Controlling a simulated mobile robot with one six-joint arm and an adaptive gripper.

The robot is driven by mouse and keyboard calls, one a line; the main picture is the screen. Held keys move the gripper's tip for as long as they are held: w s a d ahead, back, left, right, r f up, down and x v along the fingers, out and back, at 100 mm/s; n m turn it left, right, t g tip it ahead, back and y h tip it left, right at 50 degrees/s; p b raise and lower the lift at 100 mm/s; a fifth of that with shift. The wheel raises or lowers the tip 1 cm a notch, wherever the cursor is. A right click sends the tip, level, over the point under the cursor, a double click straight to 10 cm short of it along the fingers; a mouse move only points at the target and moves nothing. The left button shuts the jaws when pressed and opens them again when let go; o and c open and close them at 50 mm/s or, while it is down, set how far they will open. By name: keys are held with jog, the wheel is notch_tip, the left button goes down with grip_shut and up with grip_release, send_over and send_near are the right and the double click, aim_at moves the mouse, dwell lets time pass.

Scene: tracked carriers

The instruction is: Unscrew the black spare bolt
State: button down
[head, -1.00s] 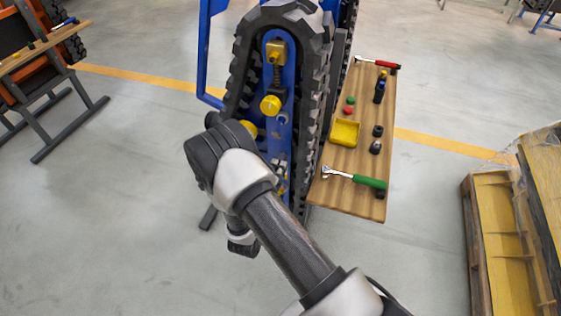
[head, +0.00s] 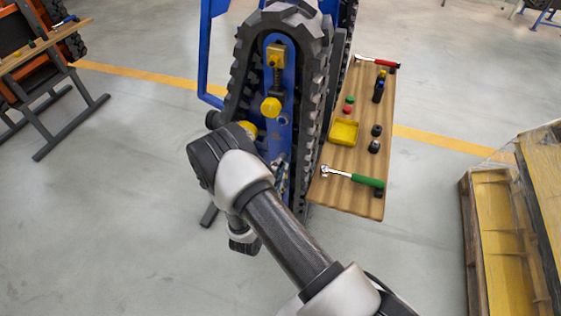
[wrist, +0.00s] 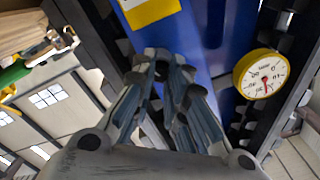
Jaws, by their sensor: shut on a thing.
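My gripper (wrist: 163,75) is in the middle of the wrist view, its two fingers closed together at the tips against the blue beam (wrist: 205,30). A small dark piece, which looks like the black spare bolt (wrist: 162,69), shows between the fingertips. Most of it is hidden by the fingers, so I cannot tell how far it sits in the beam. In the head view the blue beam (head: 279,140) stands upright inside the black track (head: 316,90). There the gripper (head: 281,172) is mostly hidden behind my arm, at the beam's lower part.
A round yellow-rimmed gauge (wrist: 262,74) is right of the gripper, and a yellow plate (wrist: 150,10) is above. A wooden side shelf (head: 350,195) holds a green-handled ratchet (head: 355,179), a yellow tray (head: 344,132) and small parts. A pallet (head: 480,240) stands far right.

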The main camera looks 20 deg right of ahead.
jog(key=n, duration=0.6)
jog(key=shift+p, duration=0.3)
jog(key=c, duration=1.7)
grip_release()
